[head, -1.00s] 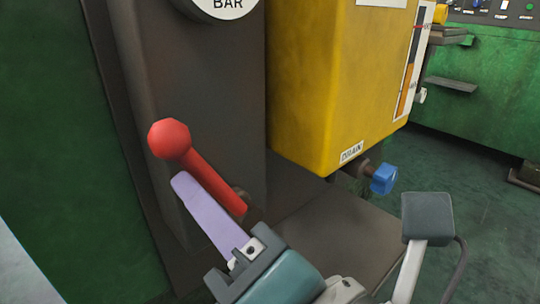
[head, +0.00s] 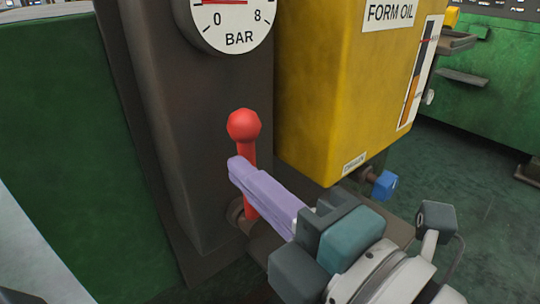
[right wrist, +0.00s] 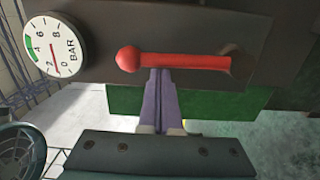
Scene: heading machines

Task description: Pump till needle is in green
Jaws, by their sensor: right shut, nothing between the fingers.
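The pump lever is a red rod with a round red knob (head: 243,126); it stands nearly upright in the head view and also shows in the right wrist view (right wrist: 180,62). My right gripper (head: 236,170) is shut and empty, its lilac fingers crossing in front of the rod below the knob. In the right wrist view its fingertips (right wrist: 158,72) meet the rod's edge near the knob; contact is hard to tell. The white BAR gauge (right wrist: 52,44) has a green arc near 4; its red needle seems near the low end, outside the green. The left gripper is not in view.
A yellow FORM OIL tank (head: 330,90) with a blue drain tap (head: 384,185) stands right of the dark column (head: 180,130). A green panel (head: 50,140) is at left.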

